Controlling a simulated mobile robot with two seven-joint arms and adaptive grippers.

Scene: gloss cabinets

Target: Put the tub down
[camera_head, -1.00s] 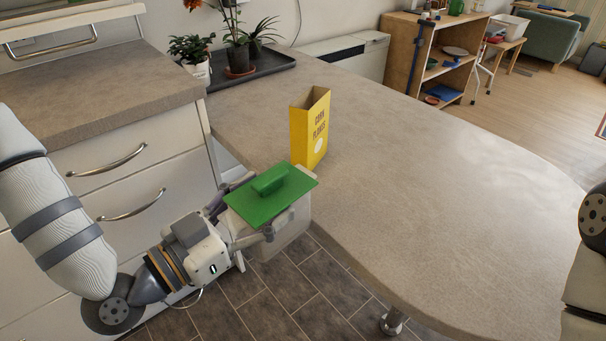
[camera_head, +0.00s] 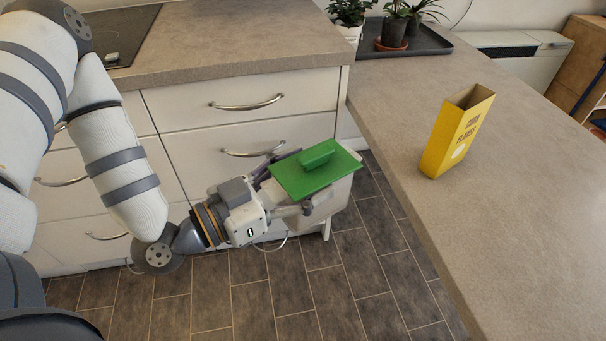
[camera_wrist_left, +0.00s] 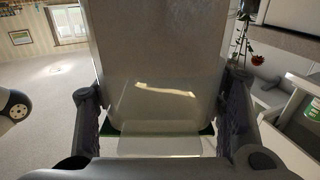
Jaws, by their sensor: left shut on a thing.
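The tub (camera_head: 325,205) is a clear, whitish container with a green lid (camera_head: 316,172) that has a raised green handle. My left gripper (camera_head: 287,190) is shut on the tub and holds it in the air, in front of the white drawers and left of the table's edge. In the left wrist view the tub's translucent wall (camera_wrist_left: 158,60) fills the middle between the two fingers (camera_wrist_left: 160,125). The floor shows beneath it in the head view. My right gripper is not in view.
A yellow corn flakes box (camera_head: 455,135) stands near the left edge of the grey table (camera_head: 520,200); the surface to its right is clear. A grey counter (camera_head: 240,40) with a dark hob is at the back left. Potted plants stand on a dark tray (camera_head: 430,42).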

